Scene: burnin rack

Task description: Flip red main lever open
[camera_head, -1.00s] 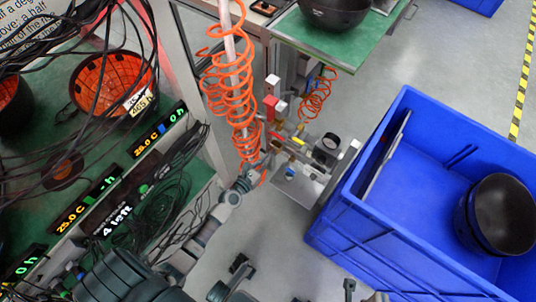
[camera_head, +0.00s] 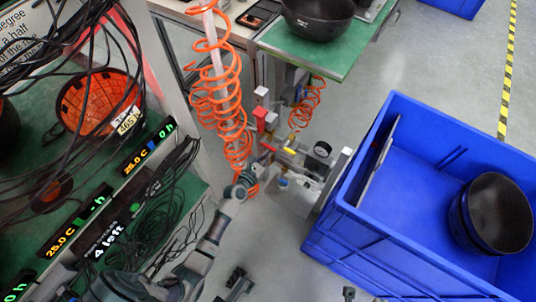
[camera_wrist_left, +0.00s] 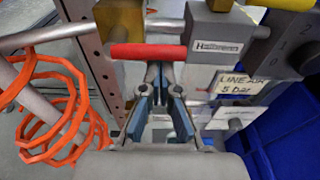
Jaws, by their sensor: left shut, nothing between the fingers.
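The red lever (camera_wrist_left: 148,52) is a bar lying crosswise in the left wrist view, in front of a brass block (camera_wrist_left: 121,27) and beside a grey labelled block (camera_wrist_left: 215,35). My left gripper (camera_wrist_left: 163,72) is shut and empty, its fingertips just below the middle of the red bar; whether they touch it is unclear. In the head view my left gripper (camera_head: 258,164) reaches the near left side of the valve assembly (camera_head: 300,160).
An orange coiled hose (camera_head: 220,105) hangs just left of the valves, and it shows close by in the left wrist view. A blue crate (camera_head: 400,245) holding a black bowl (camera_head: 492,215) stands at the right. A cable-strewn rack with displays (camera_head: 150,147) is at the left.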

